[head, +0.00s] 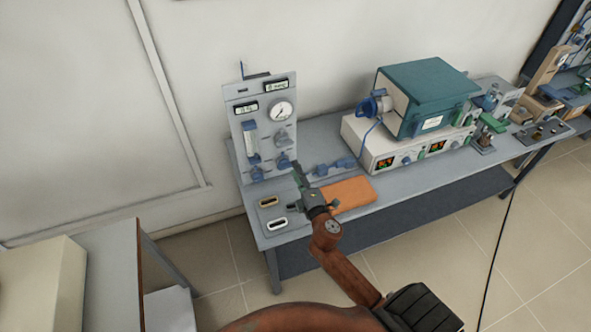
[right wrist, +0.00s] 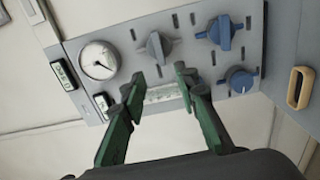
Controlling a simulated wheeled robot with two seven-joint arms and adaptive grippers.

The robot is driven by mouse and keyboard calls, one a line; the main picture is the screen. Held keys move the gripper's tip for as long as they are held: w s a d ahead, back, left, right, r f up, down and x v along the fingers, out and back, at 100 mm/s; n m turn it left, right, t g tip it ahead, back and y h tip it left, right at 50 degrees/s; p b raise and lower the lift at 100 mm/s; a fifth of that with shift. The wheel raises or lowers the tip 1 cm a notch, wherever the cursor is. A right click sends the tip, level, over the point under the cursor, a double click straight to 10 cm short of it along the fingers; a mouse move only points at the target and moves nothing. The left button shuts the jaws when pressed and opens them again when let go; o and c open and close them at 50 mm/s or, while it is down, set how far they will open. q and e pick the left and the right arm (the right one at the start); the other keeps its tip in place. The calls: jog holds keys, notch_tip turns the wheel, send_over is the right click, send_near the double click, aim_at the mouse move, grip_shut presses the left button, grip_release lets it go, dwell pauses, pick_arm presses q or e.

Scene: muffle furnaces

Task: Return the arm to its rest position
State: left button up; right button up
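My right arm (head: 345,275) reaches from the bottom of the head view over the bench. Its right gripper (head: 298,175) is in front of the lower part of the grey control panel (head: 257,102), close to its blue knobs. In the right wrist view the green fingers of the right gripper (right wrist: 158,84) are spread apart with nothing between them. The panel (right wrist: 195,65) lies beyond them, with a round gauge (right wrist: 98,60), a grey knob (right wrist: 158,46) and blue knobs (right wrist: 222,33). I cannot tell whether a fingertip touches the panel. My left gripper is not in view.
The bench (head: 400,187) carries an orange block (head: 348,194), yellow-rimmed (head: 268,202) and white-rimmed (head: 277,224) pieces, and a teal-topped furnace (head: 428,85) on a white controller (head: 385,150). Another table (head: 105,262) stands at lower left. Floor shows between the tables.

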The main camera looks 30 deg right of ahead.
dwell(0.5)
jog(key=s+d+f+m+g+h, duration=0.1)
jog(key=s+d+f+m+g, duration=0.15)
jog(key=s+f+m, duration=0.35)
jog(key=s+d+f+m+g+h, duration=0.1)
jog(key=s+d+f+m+g, duration=0.1)
jog(key=s+f+m+g, duration=0.35)
jog(key=s+a+f+m+g+y, duration=0.1)
jog(key=s+a+f+g+y, duration=0.15)
jog(key=s, duration=0.55)
jog(key=s+a+f+m+g+y, duration=0.1)
jog(key=s+a+f+g, duration=0.1)
jog(key=s+a+f, duration=0.35)
jog(key=s+a+f+m+g+y, duration=0.1)
jog(key=s+a+m+g+y, duration=0.1)
jog(key=s, duration=0.7)
notch_tip(320, 180, down, 30)
jog(key=s+a+g, duration=0.1)
jog(key=s, duration=0.2)
jog(key=s+f+n+g, duration=0.1)
jog(key=s+f, duration=1.5)
jog(key=s, duration=0.2)
jog(key=shift+s+f, duration=0.4)
